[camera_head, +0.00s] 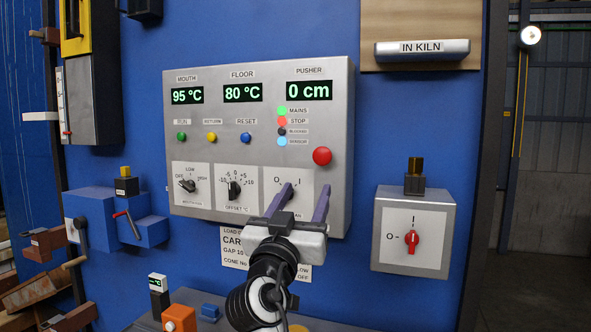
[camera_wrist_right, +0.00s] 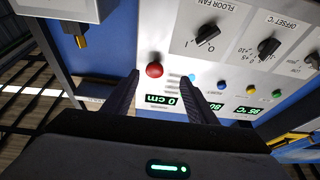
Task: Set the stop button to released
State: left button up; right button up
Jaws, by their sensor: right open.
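The stop button, taken to be the round red button (camera_head: 322,156), sits at the right side of the grey control panel (camera_head: 345,110), below the lamps. The red lamp labelled STOP (camera_head: 282,121) looks lit. I cannot tell from the frames whether the button is pressed in or out. My right gripper (camera_head: 305,190) is open and empty in front of the panel's lower part, below the button in the head view. In the right wrist view the red button (camera_wrist_right: 154,70) shows between the two fingertips (camera_wrist_right: 160,77), beyond them. My left gripper is not in view.
The floor fan dial (camera_head: 303,192) is partly hidden behind my right fingers. Green, yellow and blue buttons (camera_head: 246,137) and two more dials (camera_head: 234,189) sit to the left. A grey box with a red rotary switch (camera_head: 412,238) is on the right.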

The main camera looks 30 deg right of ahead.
aim_at(322, 159)
jog(key=shift+m+h, duration=0.4)
jog(key=shift+h, duration=0.1)
jog(key=p+x, duration=0.1)
jog(key=x, duration=0.2)
jog(key=r+p+x, duration=0.1)
jog(key=x, duration=0.2)
jog(key=s+p+x, duration=0.1)
jog(key=x, duration=0.3)
jog(key=shift+r, duration=0.2)
jog(key=shift+w+d+r+p, duration=0.1)
jog(key=shift+w+d+p, duration=0.2)
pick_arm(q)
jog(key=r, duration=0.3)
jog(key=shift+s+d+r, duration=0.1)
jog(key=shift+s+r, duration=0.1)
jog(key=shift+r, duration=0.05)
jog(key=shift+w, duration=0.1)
